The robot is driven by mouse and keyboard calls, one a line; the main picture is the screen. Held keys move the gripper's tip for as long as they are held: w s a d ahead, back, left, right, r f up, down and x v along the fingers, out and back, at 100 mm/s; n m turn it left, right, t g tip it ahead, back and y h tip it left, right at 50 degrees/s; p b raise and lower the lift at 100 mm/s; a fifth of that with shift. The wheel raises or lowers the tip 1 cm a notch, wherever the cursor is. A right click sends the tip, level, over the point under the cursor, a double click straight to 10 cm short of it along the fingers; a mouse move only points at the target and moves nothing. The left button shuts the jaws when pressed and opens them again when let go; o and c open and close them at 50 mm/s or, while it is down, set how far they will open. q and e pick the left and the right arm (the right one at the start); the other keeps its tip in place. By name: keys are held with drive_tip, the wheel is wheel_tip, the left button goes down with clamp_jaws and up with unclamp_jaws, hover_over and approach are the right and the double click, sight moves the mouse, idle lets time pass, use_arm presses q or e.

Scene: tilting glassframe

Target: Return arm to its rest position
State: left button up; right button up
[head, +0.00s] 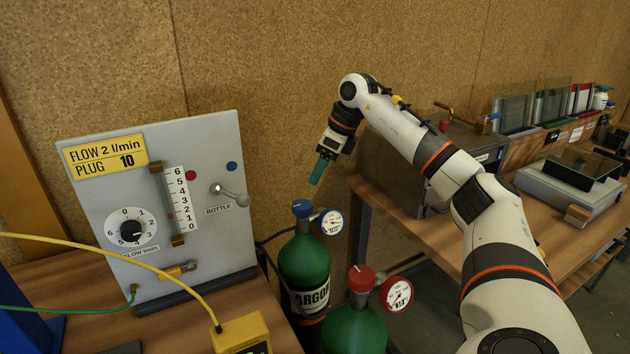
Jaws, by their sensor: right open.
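My right arm (480,200) comes in from the lower right, rises to a bent wrist and reaches left. Its right gripper (318,173) has teal fingers and points down in front of the brown wall. The gripper is open, with nothing seen in it. It hangs above the blue-topped green argon bottle (305,258), apart from it, and to the right of the grey flow panel (200,145). My left gripper is not in view.
The panel carries a dial (131,229), a flow tube (180,200) and a bottle lever (230,193). A red-topped green bottle (352,330) stands in front. A yellow box (240,333) with a cable sits front left. A wooden bench (400,215) with equipment is behind my right arm.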

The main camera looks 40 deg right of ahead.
drive_tip(key=shift+s+r, duration=0.15)
drive_tip(key=shift+r, duration=0.15)
idle(0.4)
